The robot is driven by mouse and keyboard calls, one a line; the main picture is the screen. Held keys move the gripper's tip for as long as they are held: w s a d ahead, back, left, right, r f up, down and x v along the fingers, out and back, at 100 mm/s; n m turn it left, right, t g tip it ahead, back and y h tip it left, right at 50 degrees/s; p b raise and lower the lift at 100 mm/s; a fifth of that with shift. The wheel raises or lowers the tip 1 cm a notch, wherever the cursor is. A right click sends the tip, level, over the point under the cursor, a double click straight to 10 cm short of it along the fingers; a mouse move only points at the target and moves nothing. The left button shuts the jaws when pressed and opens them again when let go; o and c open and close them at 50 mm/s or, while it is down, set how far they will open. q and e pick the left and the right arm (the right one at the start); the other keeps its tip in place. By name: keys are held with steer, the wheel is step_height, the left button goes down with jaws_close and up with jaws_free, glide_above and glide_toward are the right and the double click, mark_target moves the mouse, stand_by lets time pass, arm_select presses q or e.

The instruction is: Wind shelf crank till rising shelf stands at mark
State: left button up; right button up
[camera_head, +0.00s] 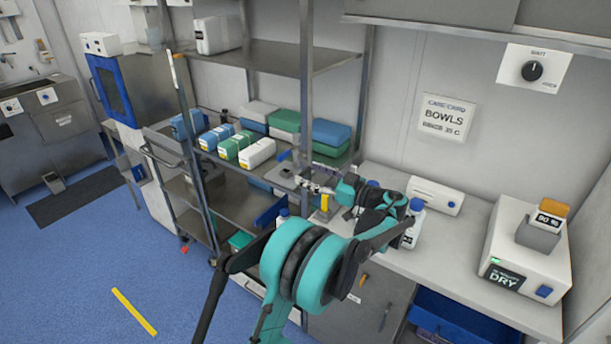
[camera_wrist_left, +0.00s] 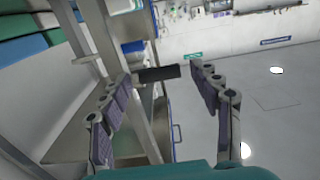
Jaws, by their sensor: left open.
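My left gripper (camera_head: 308,181) reaches to the front upright of the steel shelf rack, at the right end of the shelf with wrapped packs. In the left wrist view the gripper (camera_wrist_left: 160,74) is open. A dark cylindrical handle (camera_wrist_left: 158,73), which looks like the crank's grip, lies across the gap between its fingertips. I cannot tell whether either finger touches it. In the head view the handle is too small to make out. The pack shelf (camera_head: 215,158) is partly in view; I cannot tell which shelf rises. I cannot make out the mark. My right gripper is not in view.
Blue, green and white packs (camera_head: 240,146) fill the pack shelf. To the right, a counter (camera_head: 470,240) holds a white bottle (camera_head: 413,224) close to my arm and a drying unit (camera_head: 520,255). A blue bin (camera_head: 450,318) sits below. The blue floor at left is mostly clear.

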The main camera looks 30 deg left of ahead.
arm_select(q)
steer(key=shift+w+a, duration=0.1)
steer(key=shift+a, duration=1.1)
steer(key=shift+c, duration=0.3)
steer(key=shift+w, duration=0.1)
steer(key=c, duration=1)
steer(key=shift+o, duration=0.2)
